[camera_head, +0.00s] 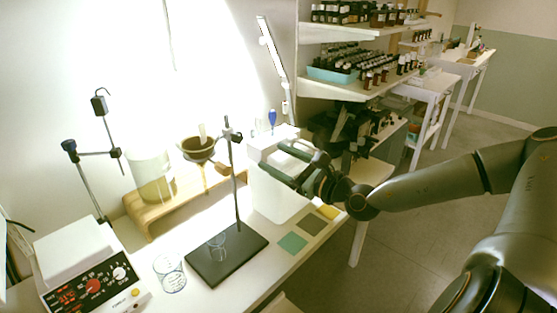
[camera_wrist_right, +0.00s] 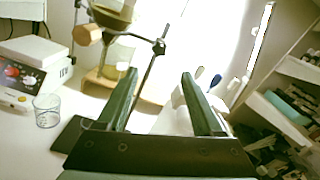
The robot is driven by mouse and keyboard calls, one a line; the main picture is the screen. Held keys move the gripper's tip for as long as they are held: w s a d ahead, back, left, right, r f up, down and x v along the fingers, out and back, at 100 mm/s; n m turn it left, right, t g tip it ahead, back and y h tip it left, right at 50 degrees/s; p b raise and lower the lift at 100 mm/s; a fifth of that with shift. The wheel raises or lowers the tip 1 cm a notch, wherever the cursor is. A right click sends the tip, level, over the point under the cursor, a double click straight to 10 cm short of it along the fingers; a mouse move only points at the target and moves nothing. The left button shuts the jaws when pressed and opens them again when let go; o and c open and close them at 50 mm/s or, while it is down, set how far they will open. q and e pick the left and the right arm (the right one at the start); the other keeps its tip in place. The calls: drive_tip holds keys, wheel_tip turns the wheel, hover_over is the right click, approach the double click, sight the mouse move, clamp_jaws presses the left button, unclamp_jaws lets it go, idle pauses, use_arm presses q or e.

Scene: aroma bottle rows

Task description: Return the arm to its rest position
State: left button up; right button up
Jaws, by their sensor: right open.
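My right gripper (camera_head: 300,162) reaches in from the right in the head view, in front of a white box-shaped item (camera_head: 275,196) on the bench. Its two dark green fingers are spread apart with nothing between them, as the right wrist view (camera_wrist_right: 158,100) shows. My right arm (camera_head: 440,185) stretches across from the right edge over the floor. My left gripper does not show in either view.
The white bench holds a stand with a dark base (camera_head: 227,257), a beaker (camera_head: 170,272), a hotplate (camera_head: 90,270) and a wooden rack (camera_head: 170,203). Coloured squares (camera_head: 292,242) lie at the front edge. Shelves (camera_head: 345,75) with several bottles stand behind. Open floor (camera_head: 400,260) lies at right.

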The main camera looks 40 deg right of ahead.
idle(0.4)
drive_tip(key=s+a+f+m+g, duration=0.3)
drive_tip(key=a+f+m, duration=0.3)
drive_tip(key=f+m, duration=0.45)
drive_tip(key=s+a+f+m+g, duration=0.2)
drive_tip(key=a+f+m, duration=0.45)
drive_tip(key=f, duration=0.75)
drive_tip(key=s+a+f+m+g, duration=0.1)
drive_tip(key=s+a+f+m, duration=0.4)
drive_tip(key=m, duration=0.5)
drive_tip(key=s+a+f+m+g+y, duration=0.1)
drive_tip(key=s+a+f+m+g, duration=0.1)
drive_tip(key=s+a+f+m, duration=0.4)
drive_tip(key=s+f+m, duration=0.2)
drive_tip(key=s+m, duration=0.2)
drive_tip(key=m, duration=0.1)
drive_tip(key=shift+f+m+g, duration=0.2)
drive_tip(key=shift+m+g, duration=0.1)
